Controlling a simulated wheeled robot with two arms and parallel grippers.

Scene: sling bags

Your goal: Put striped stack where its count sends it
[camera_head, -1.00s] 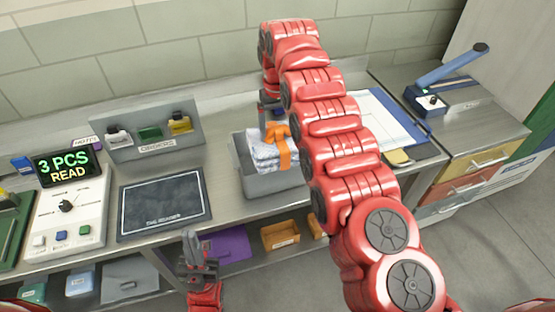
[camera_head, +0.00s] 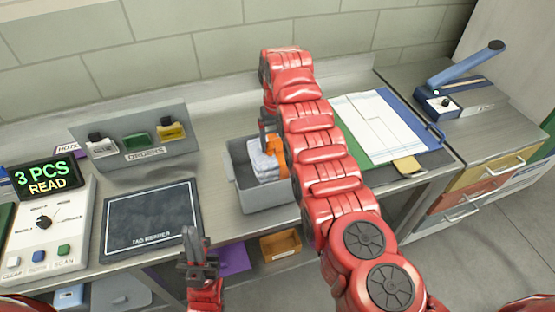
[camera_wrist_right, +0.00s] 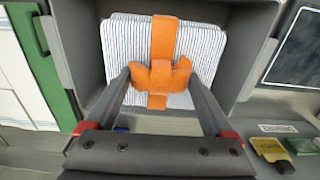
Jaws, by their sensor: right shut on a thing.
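The striped stack (camera_wrist_right: 118,50) is white with thin blue stripes and an orange strap (camera_wrist_right: 163,40) around it. In the right wrist view my right gripper (camera_wrist_right: 158,76) is shut on the orange strap's knot. In the head view the stack (camera_head: 262,162) is down inside a grey bin (camera_head: 268,195), partly hidden by my right arm; whether it rests on the bin's floor cannot be told. My left gripper (camera_head: 197,262) is empty in front of the bench, its fingers pointing up. The display (camera_head: 47,178) reads "3 PCS READ".
A dark tag reader pad (camera_head: 150,218) lies left of the bin. An orders rack (camera_head: 140,130) with coloured pieces stands behind it. A green and blue board with papers (camera_head: 385,128) lies to the right, beside a blue-handled device (camera_head: 460,85). Coloured bins sit under the bench.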

